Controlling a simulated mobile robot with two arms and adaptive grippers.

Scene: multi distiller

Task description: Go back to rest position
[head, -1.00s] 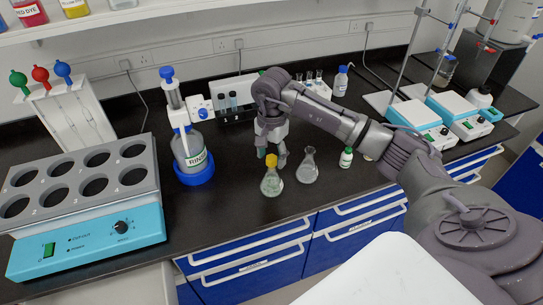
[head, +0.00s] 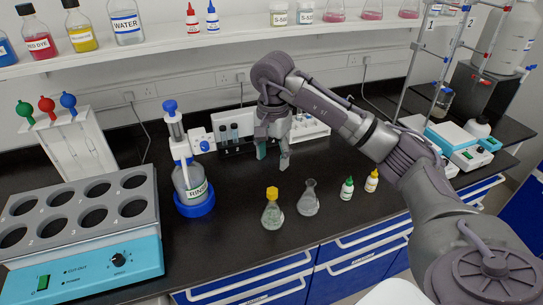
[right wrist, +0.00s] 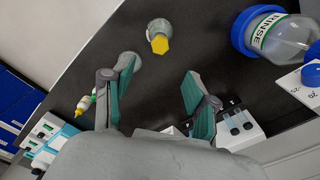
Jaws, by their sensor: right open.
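My right gripper (head: 272,158) is open and empty, raised above the black bench behind the flasks. In the right wrist view, its two green-padded fingers (right wrist: 158,92) are spread apart with nothing between them. A flask with a yellow stopper (head: 272,210) stands on the bench near the front edge, and it also shows in the right wrist view (right wrist: 160,34). A clear flask without a stopper (head: 308,199) stands just right of it. Both flasks stand apart from the gripper. My left gripper is out of view.
A rinse bottle (head: 190,182) stands left of the flasks. A block heater (head: 84,225) fills the left. A green-capped bottle (head: 346,190) and a yellow-capped bottle (head: 371,181) stand right. A shelf (head: 250,38) with bottles runs above the bench. Stirrers (head: 450,137) stand at the far right.

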